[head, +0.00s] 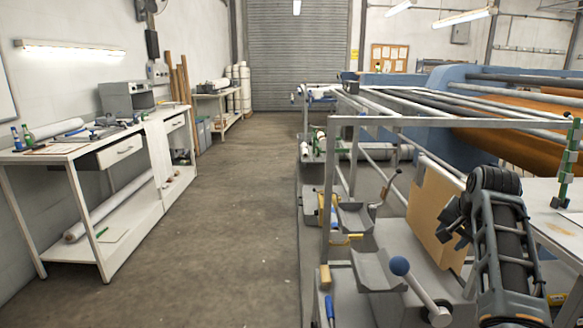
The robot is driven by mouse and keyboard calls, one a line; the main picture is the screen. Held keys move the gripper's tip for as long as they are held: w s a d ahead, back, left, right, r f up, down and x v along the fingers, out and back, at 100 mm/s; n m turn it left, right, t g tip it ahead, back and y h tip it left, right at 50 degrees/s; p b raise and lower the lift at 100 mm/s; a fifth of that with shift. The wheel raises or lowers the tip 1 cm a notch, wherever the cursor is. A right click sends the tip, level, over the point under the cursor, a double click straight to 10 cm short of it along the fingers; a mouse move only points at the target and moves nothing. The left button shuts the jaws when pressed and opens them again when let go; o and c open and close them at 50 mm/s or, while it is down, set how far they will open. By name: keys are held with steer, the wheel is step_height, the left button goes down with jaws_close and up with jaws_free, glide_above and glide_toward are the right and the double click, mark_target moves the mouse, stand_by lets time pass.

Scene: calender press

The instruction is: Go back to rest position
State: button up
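My arm reaches up from the lower right of the head view. My gripper (452,222) is the dark part at the arm's upper left, in front of a tan board (430,208) on the press frame. Its fingers are small, dark and partly hidden by the arm, so I cannot tell whether they are open or shut. I see nothing clearly held in it.
The press's grey metal frame (328,200) with trays and a blue-knobbed lever (400,266) stands close on the right. A white workbench (60,158) lines the left wall. The concrete floor (225,200) between them is clear toward the roller shutter (298,60).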

steer(key=s+f+n+t+h, duration=0.2)
steer(key=s+f, duration=1.1)
steer(key=f, duration=0.3)
steer(key=s+a+f+n+t, duration=0.1)
steer(key=s+a+f+n, duration=0.15)
steer(key=s, duration=0.65)
steer(key=s+a+f+n+t, duration=0.1)
steer(key=s+a+f, duration=0.2)
steer(key=s, duration=0.6)
steer(key=s+a+r+n+t+y, duration=0.1)
steer(key=s+a+r+n+t, duration=0.15)
steer(key=s, duration=0.65)
steer(key=s+a+r+n+t+y, duration=0.1)
steer(key=s+a+r, duration=0.3)
steer(key=s, duration=0.5)
steer(key=s+a+r, duration=0.2)
steer(key=s+r, duration=0.3)
steer(key=r, duration=0.1)
steer(key=s+a+r+t+y, duration=0.1)
steer(key=s+a+r, duration=0.1)
steer(key=s+r, duration=0.4)
steer(key=shift+s+a+r+n, duration=0.3)
steer(key=shift+r+n, duration=0.1)
steer(key=shift+r, duration=0.2)
steer(key=shift+w, duration=0.1)
